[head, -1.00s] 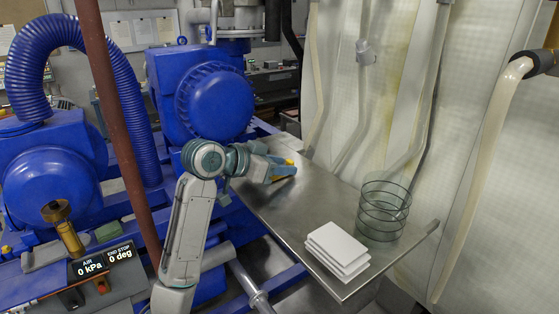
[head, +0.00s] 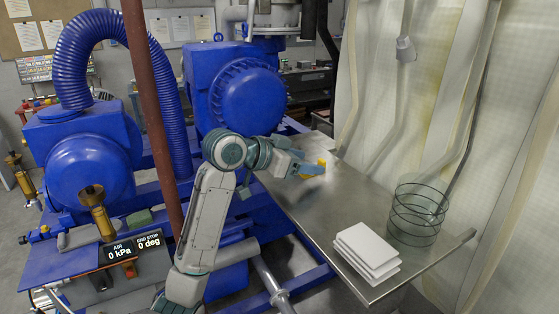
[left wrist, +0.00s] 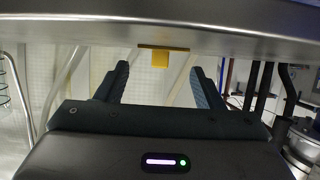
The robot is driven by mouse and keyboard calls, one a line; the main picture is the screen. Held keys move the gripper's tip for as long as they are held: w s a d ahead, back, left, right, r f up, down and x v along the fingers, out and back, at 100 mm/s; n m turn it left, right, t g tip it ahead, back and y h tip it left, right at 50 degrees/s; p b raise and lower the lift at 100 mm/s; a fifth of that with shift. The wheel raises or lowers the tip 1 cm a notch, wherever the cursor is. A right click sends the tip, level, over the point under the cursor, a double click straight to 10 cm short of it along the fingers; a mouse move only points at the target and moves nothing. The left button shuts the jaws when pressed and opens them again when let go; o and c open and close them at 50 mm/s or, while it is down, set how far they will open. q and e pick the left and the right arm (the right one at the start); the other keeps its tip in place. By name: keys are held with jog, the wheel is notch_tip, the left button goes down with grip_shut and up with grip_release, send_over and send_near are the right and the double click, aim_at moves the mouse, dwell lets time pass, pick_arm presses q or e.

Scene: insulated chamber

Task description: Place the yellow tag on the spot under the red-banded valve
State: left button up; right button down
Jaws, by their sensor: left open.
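The yellow tag (head: 314,168) is at the far left part of the metal table, partly hidden by my left gripper (head: 300,164). In the left wrist view the tag (left wrist: 160,58) is a small yellow block with a darker flat bar along its top. It lies ahead of the fingertips, in line with the gap between them. My left gripper's fingers (left wrist: 160,80) are spread with nothing between them. I cannot make out a valve with a red band or the spot under it. My right gripper is not in view.
The metal table (head: 335,215) holds a stack of white cards (head: 367,250) and a wire basket (head: 417,215) near its front right. A dark red pipe (head: 150,100) stands upright at the left. Blue machines, a brass fitting (head: 95,208) and a gauge display (head: 132,247) are there too.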

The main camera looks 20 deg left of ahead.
pick_arm(q)
jog(key=b+v, duration=0.2)
jog(key=v, duration=0.6)
jog(key=shift+s+a, duration=0.1)
jog(key=shift+a, duration=0.1)
jog(key=shift+s+a+r+b, duration=0.2)
jog(key=shift+s+b, duration=0.15)
jog(key=shift+s, duration=0.05)
jog(key=shift+s+r, duration=0.1)
jog(key=shift+a, duration=0.1)
